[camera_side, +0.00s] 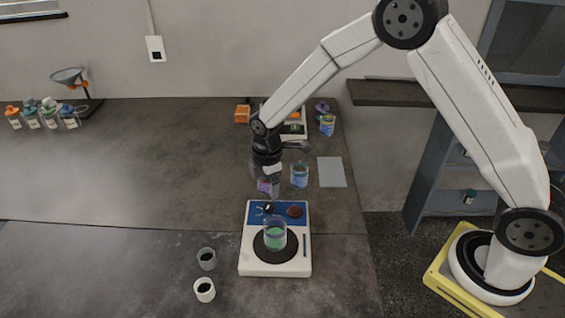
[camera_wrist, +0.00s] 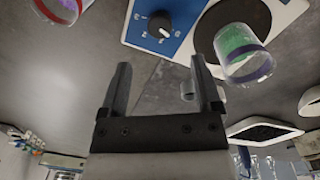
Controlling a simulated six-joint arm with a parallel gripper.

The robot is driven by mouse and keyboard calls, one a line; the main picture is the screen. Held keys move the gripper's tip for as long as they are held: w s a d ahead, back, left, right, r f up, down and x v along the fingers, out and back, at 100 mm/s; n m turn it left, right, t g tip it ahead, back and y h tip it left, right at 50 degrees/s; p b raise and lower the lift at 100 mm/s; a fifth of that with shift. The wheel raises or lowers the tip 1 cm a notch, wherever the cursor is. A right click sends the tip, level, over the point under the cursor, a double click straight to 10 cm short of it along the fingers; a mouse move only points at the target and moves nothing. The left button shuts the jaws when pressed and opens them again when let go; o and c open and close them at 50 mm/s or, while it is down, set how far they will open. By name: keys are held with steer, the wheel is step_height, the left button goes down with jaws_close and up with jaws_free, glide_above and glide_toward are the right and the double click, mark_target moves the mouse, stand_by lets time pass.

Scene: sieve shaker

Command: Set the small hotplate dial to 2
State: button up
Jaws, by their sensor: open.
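The small white hotplate (camera_side: 246,262) stands on the bench in the side view, with a round dark plate and a blue front panel. Its black dial (camera_side: 268,208) sits on the blue panel; a red round part is to its right. In the side view my gripper (camera_side: 267,172) hangs above and behind the panel.
A beaker of green liquid (camera_side: 275,236) stands on the hotplate. A purple beaker (camera_side: 268,187) and a blue-labelled beaker (camera_side: 299,175) are close to my gripper. Two small cups (camera_side: 205,290) stand left of the hotplate.

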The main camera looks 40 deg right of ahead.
mark_target(269, 205)
steer(key=shift+f, duration=0.1)
steer(key=shift+w+f, duration=0.1)
steer(key=shift+f, duration=3.65)
jaws_close()
